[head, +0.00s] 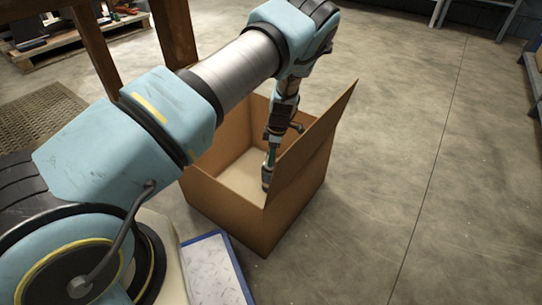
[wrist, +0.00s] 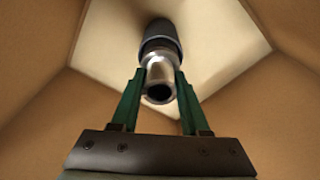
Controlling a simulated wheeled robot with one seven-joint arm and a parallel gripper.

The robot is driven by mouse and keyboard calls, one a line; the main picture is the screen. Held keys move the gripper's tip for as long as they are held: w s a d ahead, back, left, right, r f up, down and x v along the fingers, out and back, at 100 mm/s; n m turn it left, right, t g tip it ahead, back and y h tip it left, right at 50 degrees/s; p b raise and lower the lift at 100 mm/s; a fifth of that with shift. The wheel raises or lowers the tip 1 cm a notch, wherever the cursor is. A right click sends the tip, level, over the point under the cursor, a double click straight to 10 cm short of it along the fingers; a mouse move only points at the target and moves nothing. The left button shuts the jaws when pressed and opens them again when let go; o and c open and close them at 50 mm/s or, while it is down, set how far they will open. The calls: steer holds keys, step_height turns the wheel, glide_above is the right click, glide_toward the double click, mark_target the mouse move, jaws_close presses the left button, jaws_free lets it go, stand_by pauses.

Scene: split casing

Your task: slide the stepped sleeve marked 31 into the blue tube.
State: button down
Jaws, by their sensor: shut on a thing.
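My gripper (wrist: 159,82) has two green fingers, shut on a shiny metal stepped sleeve (wrist: 158,70) with a dark round bore facing the camera. A dark blue-grey tube (wrist: 161,33) lies directly beyond the sleeve, roughly in line with it. The sleeve's far end meets or overlaps the tube's near end; I cannot tell how deep it sits inside. No number 31 is readable. In the head view my gripper (head: 270,158) reaches down inside the cardboard box, and the front flap partly hides it. The sleeve and tube are too small to tell apart there.
The open cardboard box (head: 232,208) surrounds my gripper, with walls close by and a raised flap (head: 318,128) on the right. A blue-edged panel (head: 215,268) lies in front of the box. The concrete floor to the right is clear. A wooden-legged table stands at upper left.

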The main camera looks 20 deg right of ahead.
steer(key=shift+f+b, duration=0.8)
steer(key=shift+f, duration=0.6)
steer(key=c, duration=0.7)
jaws_free()
steer(key=o, duration=0.4)
steer(key=shift+f, duration=0.1)
steer(key=shift+r, duration=0.2)
step_height(320, 180, up, 8)
steer(key=p, duration=0.5)
steer(key=shift+f+p, duration=0.15)
steer(key=shift+p, duration=0.25)
